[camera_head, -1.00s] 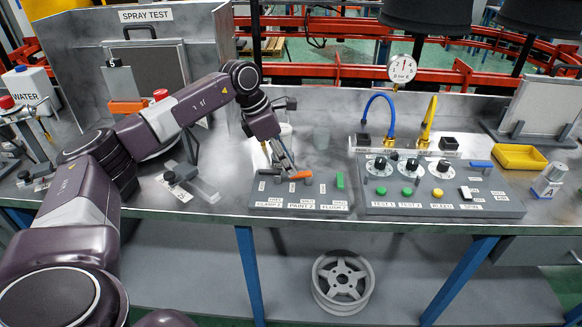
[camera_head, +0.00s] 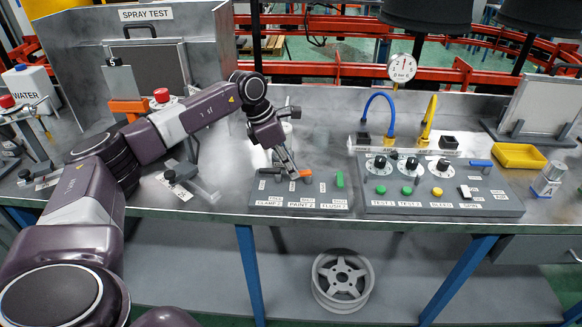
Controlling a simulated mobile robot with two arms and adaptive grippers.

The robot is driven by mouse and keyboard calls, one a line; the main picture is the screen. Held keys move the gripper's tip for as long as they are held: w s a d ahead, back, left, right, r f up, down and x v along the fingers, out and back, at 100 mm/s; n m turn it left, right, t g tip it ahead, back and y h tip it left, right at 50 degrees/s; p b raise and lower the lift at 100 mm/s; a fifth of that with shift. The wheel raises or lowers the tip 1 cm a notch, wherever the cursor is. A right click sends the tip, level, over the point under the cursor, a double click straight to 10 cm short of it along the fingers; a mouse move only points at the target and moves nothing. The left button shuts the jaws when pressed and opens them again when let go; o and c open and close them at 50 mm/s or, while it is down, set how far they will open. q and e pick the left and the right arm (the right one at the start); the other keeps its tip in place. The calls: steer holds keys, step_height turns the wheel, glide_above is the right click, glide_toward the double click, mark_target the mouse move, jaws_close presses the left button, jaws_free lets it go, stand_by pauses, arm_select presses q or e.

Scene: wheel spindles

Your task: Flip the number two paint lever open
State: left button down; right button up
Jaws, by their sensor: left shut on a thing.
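The orange paint lever (camera_head: 306,173) sits in the middle of a grey panel (camera_head: 265,201), above the label PAINT 2. A dark lever stands to its left above the CLAMP 2 label, and a green lever (camera_head: 339,180) stands to its right above FLUSH 2. My left gripper (camera_head: 292,174) reaches down from the upper left with its fingertips at the orange lever, shut on it. The fingers hide the lever's left part, so its exact angle is hard to tell. My right gripper is out of view.
To the right is a second panel (camera_head: 440,209) with dials, buttons and blue and yellow hoses. A yellow tray (camera_head: 519,156) lies further right.

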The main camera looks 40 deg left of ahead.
arm_select(q)
steer(key=shift+w+a+r+m+g+h, duration=0.1)
steer(key=shift+w+a+m+g+h, duration=0.15)
steer(key=shift+m, duration=0.5)
steer(key=shift+w+a+m+g+h, duration=0.15)
steer(key=shift+w+m+g, duration=0.15)
steer(key=shift+m, duration=0.45)
steer(key=c, duration=1.9)
jaws_free()
steer(key=shift+c, duration=0.2)
steer(key=v, duration=1.2)
steer(key=shift+s, duration=0.1)
